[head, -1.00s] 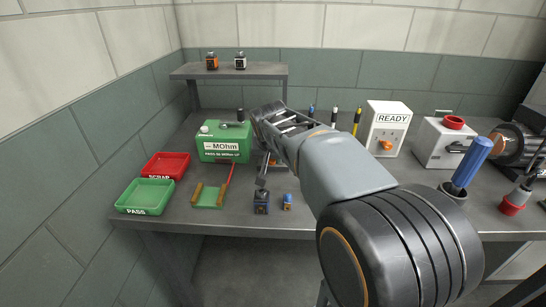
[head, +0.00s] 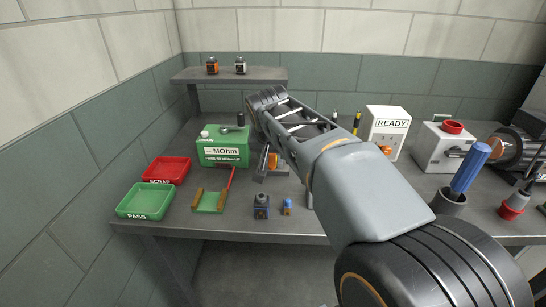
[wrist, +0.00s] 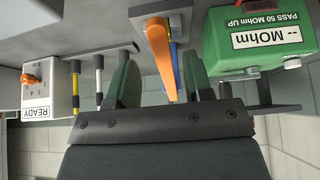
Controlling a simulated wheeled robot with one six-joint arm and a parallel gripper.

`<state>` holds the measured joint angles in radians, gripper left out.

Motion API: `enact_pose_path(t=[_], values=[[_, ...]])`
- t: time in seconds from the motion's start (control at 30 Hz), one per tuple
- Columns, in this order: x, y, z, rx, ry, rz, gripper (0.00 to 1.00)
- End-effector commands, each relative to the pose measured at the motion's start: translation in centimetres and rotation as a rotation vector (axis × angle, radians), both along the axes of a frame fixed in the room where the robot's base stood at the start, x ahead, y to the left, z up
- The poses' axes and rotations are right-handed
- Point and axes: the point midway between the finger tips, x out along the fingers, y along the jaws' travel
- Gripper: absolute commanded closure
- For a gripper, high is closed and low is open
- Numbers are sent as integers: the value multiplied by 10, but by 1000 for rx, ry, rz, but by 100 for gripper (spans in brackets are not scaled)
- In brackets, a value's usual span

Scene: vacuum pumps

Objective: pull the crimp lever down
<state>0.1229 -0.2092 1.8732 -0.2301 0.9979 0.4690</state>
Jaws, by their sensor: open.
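The orange crimp lever (wrist: 160,50) shows large in the wrist view, where it appears between the two green-padded fingers of my open gripper (wrist: 160,80). I see a gap on both sides of it, and neither finger seems to touch it. Whether it lies fully within finger reach is hard to tell. In the head view a small orange part of the lever (head: 272,161) shows beside the green meter. My forearm hides most of the crimp tool there.
The green MOhm meter (head: 223,150) stands close on the left of the tool. A blue-and-black block (head: 261,207) and a small blue-orange part (head: 287,207) sit at the front edge. A READY box (head: 387,130) stands right. Red (head: 168,168) and green (head: 145,201) trays lie left.

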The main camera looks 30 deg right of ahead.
Motion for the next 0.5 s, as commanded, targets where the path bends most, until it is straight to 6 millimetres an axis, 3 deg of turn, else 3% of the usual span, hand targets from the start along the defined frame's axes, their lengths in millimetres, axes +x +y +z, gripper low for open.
enact_pose_path(t=[0.2, 0.5], values=[[-18, 10, 37, 0, -3, 1, 53], [-30, 17, 60, 0, -1, 1, 53]])
